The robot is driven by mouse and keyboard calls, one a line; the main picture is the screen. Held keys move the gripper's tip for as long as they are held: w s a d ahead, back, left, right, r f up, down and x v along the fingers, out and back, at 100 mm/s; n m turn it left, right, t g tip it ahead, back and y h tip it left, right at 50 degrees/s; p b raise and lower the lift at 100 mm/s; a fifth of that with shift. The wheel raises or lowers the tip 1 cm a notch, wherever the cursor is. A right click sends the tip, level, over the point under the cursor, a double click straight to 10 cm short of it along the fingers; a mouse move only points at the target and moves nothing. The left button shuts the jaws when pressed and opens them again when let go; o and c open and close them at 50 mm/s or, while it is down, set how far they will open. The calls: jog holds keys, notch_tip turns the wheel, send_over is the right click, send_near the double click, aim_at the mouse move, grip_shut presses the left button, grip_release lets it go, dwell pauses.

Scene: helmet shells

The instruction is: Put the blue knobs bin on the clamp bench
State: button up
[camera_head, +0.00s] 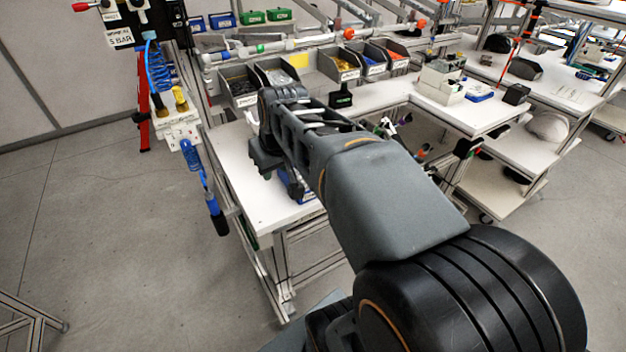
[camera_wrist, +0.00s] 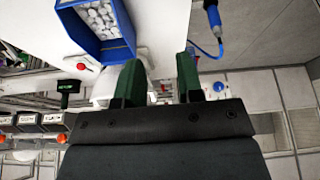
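The blue bin (camera_wrist: 104,48) filled with whitish knobs stands on a white bench top at the upper left of the wrist view. In the head view a bit of the blue bin (camera_head: 307,197) shows beside my arm, which hides most of it. My gripper (camera_wrist: 159,66) is open, with its two green fingers apart and nothing between them. It is beside the bin, not touching it in the wrist view. The near white bench (camera_head: 241,182) carries the bin. I cannot tell which bench is the clamp bench.
Grey bins (camera_head: 337,66) with parts line the bench's back. A white box (camera_head: 440,84) stands on the right-hand bench. A blue air tool (camera_head: 213,205) hangs at the near bench's left edge. Floor at the left is mostly clear.

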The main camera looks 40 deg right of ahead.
jog(key=w+d+f+b, duration=0.1)
jog(key=w+d+b, duration=0.15)
jog(key=d, duration=0.65)
jog(key=w+d+f+b, duration=0.2)
jog(key=w+d, duration=0.1)
jog(key=d, duration=0.5)
jog(key=shift+m, duration=0.4)
jog(key=x, duration=0.3)
jog(key=d+x, duration=0.1)
jog(key=x, duration=0.2)
jog(key=shift+w+d+f, duration=0.15)
jog(key=shift+d, duration=0.1)
jog(key=shift+p+x, duration=0.7)
jog(key=shift+x, duration=2.7)
grip_shut()
